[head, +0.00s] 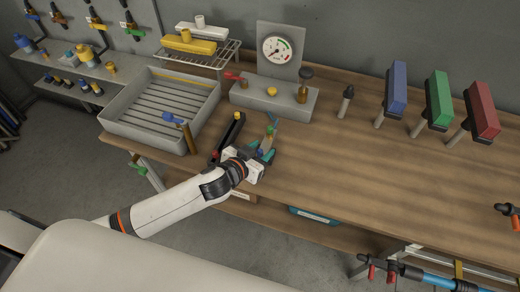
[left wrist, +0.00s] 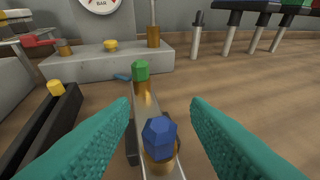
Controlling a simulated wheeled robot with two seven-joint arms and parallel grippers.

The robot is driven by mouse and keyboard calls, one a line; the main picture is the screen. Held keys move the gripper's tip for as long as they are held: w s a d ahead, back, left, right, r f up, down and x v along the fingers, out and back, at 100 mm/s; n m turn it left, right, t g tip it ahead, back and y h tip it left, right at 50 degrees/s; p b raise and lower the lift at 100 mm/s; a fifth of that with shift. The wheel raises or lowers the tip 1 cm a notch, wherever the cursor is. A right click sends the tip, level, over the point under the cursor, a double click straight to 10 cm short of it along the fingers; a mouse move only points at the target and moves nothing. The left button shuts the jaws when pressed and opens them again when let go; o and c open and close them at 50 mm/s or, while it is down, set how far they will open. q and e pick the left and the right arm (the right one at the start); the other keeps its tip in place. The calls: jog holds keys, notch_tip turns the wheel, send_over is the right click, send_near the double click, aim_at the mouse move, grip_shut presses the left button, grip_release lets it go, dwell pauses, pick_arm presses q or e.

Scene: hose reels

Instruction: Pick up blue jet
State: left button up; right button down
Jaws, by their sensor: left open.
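The blue jet (left wrist: 158,133) has a blue six-sided head over a brass body. It stands in a narrow metal holder, low in the middle of the left wrist view. My left gripper (left wrist: 165,145) is open, with one teal finger on each side of the jet and visible space between. A green-headed jet (left wrist: 141,70) stands farther along the same holder. In the head view my left gripper (head: 261,151) is at the bench's front edge. The blue jet cannot be made out there. My right gripper is not in view.
A black rail (left wrist: 42,125) with a yellow-headed piece lies left of the holder. A grey block with a gauge (head: 276,48) stands behind. A slatted grey tray (head: 112,113) is at left. The bench (head: 345,165) is clear to the right, before the coloured blocks.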

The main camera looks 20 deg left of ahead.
pick_arm(q)
jog(key=shift+c, duration=0.3)
grip_shut()
